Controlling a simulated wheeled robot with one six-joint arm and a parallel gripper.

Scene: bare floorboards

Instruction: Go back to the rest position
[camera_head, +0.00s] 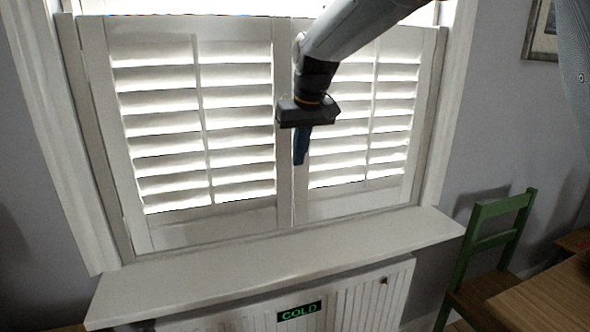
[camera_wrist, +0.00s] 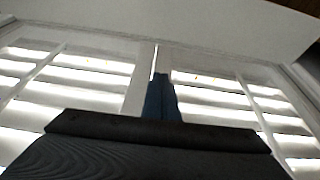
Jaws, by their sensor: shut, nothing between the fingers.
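My gripper (camera_head: 300,158) hangs in front of the window shutters in the head view, its blue fingers pointing down. The fingers are together with nothing between them. My arm reaches in from the top right. In the wrist view my gripper (camera_wrist: 161,80) shows as a narrow blue shape at the middle, with the shutters beyond it. It looks clear of the sill below.
White louvred shutters (camera_head: 200,212) fill the window. A white sill (camera_head: 270,262) juts out below, above a radiator (camera_head: 360,300) with a green "COLD" sign (camera_head: 299,311). A green chair (camera_head: 480,215) and a wooden table (camera_head: 550,300) stand at the right.

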